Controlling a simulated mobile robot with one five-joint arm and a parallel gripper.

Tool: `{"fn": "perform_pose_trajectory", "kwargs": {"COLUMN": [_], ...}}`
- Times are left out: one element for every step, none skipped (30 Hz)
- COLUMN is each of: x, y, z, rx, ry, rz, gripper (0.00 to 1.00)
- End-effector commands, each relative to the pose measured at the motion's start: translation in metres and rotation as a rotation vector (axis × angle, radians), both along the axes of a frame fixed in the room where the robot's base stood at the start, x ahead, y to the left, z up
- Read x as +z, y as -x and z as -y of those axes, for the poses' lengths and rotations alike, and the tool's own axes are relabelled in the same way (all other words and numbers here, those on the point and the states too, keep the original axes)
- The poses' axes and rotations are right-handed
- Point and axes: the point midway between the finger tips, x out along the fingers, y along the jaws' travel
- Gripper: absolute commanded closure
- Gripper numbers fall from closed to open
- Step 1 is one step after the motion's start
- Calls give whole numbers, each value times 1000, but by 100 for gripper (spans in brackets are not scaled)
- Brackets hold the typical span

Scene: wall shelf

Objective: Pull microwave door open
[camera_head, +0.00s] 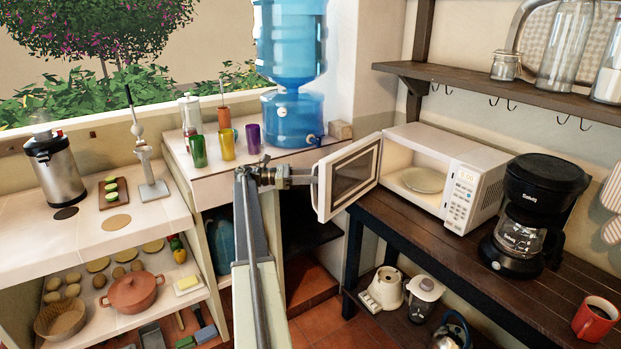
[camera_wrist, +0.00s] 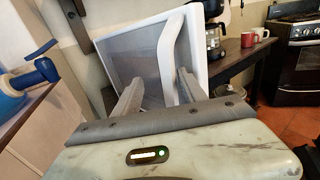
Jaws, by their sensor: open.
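The white microwave (camera_head: 475,158) stands on the dark wooden counter, its lit inside and glass plate (camera_head: 424,180) showing. Its door (camera_head: 350,177) stands wide open, swung out to the left. My gripper (camera_head: 303,179) is at the door's outer left side, by the handle (camera_head: 315,186). In the wrist view, the white curved handle (camera_wrist: 168,60) passes between the two open fingers of my gripper (camera_wrist: 160,84), nearer the right finger. The door (camera_wrist: 137,60) is behind them. Whether a finger touches the handle, I cannot tell.
A black coffee maker (camera_head: 533,205) stands right of the microwave, and a red mug (camera_head: 596,318) is at the counter's front right. A blue water dispenser (camera_head: 292,118) and coloured cups (camera_head: 226,143) are on the white counter behind my arm. Floor shows between the counters.

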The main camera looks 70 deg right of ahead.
Motion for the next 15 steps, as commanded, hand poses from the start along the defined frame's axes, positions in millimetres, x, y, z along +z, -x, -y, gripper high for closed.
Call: {"fn": "perform_pose_trajectory", "kwargs": {"x": [19,27,37,31,28,28,29,30,31,31,32,33,34,34,35], "y": [0,0,0,5,9,14,17,20,24,28,31,35,38,40,44], "z": [0,1,1,-10,-21,-33,-42,-50,-61,-69,-77,-87,-95,-102,-111], "rx": [0,0,0,0,0,0,1,1,1,1,1,1,2,2,1], "ry": [0,0,-1,-1,-1,-1,-1,-1,-1,-1,-1,-1,-1,-1,0], "rz": [0,0,1,1,1,1,1,1,1,1,1,1,1,1,1], "gripper": [51,51,51,51,51,51,51,51,51,51,51,51,51,51,51]}}
